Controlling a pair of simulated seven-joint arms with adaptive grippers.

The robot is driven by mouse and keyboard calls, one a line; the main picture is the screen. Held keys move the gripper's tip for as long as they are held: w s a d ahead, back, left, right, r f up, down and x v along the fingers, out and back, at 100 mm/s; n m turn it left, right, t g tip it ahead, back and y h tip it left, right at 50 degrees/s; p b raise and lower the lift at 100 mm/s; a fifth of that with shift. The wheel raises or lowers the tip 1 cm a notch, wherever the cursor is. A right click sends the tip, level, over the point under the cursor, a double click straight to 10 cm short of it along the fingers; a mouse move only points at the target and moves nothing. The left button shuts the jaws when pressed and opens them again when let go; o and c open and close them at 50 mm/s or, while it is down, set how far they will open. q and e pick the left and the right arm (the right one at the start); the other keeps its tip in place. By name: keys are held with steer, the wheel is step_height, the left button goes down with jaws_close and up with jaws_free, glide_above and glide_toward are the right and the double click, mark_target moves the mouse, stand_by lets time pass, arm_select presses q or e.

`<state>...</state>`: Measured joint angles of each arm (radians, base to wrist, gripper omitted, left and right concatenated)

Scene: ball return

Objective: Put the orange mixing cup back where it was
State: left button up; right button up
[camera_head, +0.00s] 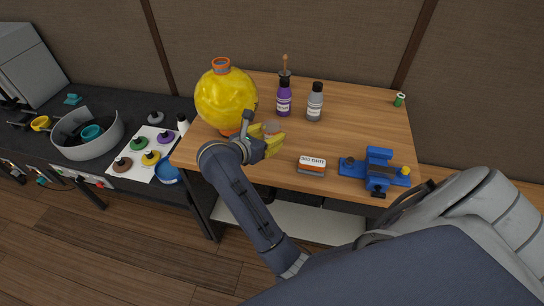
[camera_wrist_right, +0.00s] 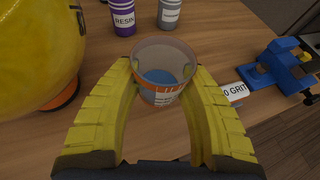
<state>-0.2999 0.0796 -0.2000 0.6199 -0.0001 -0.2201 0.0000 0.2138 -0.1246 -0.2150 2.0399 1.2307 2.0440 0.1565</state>
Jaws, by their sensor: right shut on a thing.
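The mixing cup (camera_wrist_right: 164,93) is a clear cup with an orange lower band, a white label and some blue inside. My right gripper (camera_wrist_right: 161,72) has its yellow fingers closed on either side of the cup, near its rim. In the head view the cup (camera_head: 271,127) shows only in part between the fingers of my right gripper (camera_head: 272,138), over the front left part of the wooden table (camera_head: 360,120). The cup looks about upright; I cannot tell whether its base touches the table. My left gripper is not in view.
A large yellow ball (camera_head: 225,98) stands just left of the cup. A purple resin bottle (camera_head: 284,99) and a grey bottle (camera_head: 314,103) stand behind. A grit block (camera_head: 312,166) and a blue vise (camera_head: 378,170) lie right. The table's back right is mostly clear.

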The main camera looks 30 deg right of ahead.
mark_target(271, 159)
steer(key=shift+s+d+f, duration=0.1)
steer(key=shift+f, duration=3.8)
steer(key=shift+f, duration=0.1)
steer(key=o, duration=1.2)
steer(key=shift+v, duration=2.8)
steer(key=shift+d, duration=0.1)
